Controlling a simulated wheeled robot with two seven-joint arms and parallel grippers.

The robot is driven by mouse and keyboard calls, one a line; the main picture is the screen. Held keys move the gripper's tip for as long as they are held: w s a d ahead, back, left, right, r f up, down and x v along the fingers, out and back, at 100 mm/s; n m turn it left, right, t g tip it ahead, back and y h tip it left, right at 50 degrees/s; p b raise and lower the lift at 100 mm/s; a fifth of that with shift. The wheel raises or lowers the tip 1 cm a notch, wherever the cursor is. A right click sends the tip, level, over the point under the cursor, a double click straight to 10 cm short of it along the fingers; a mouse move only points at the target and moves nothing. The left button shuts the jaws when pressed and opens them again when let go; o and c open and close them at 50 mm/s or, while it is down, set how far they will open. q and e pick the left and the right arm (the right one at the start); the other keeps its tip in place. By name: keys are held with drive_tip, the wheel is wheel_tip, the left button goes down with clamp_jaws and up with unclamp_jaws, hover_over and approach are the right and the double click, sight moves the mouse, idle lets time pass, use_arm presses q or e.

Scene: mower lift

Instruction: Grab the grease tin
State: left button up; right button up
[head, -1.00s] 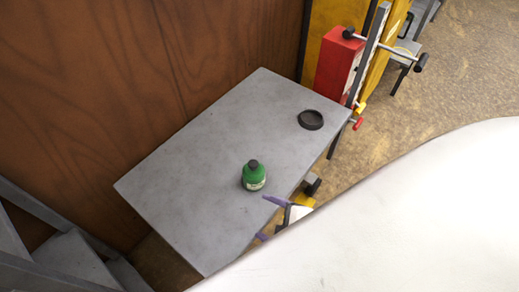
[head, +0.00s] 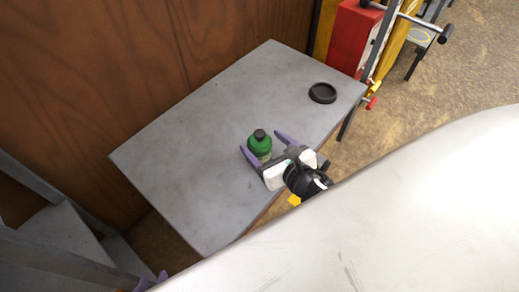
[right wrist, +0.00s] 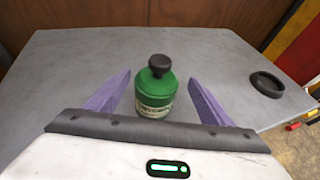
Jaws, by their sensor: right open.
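The grease tin, a green container (head: 259,148) with a black knobbed cap and pale label, stands upright on the grey table (head: 190,150). In the right wrist view the tin (right wrist: 156,92) appears between my right gripper's purple fingers (right wrist: 159,78), with a gap on each side. My right gripper (head: 263,144) is open, with its fingers on either side of the tin in the head view and its palm short of it. Only the purple tips of my left gripper (head: 151,281) show at the bottom edge; its opening is unclear.
A black round, shallow dish or ring (head: 322,93) lies at the table's far right corner. A red box (head: 354,38) and clamp-like metal bars stand beyond that corner. A wooden wall rises behind the table. Grey steps (head: 65,235) are at the lower left. Much of the tabletop is clear.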

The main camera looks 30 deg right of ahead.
sight(253, 136)
drive_tip(key=shift+f+b+x, duration=0.1)
drive_tip(key=shift+b+x, duration=0.2)
drive_tip(key=shift+x, duration=1.25)
drive_tip(key=shift+f+b+x, duration=0.15)
drive_tip(key=shift+b+x, duration=0.1)
drive_tip(key=shift+x, duration=1.25)
drive_tip(key=shift+s+a, duration=0.15)
drive_tip(key=shift+a, duration=0.05)
drive_tip(key=c, duration=1.3)
drive_tip(key=shift+r, duration=0.15)
drive_tip(key=shift+c, duration=0.8)
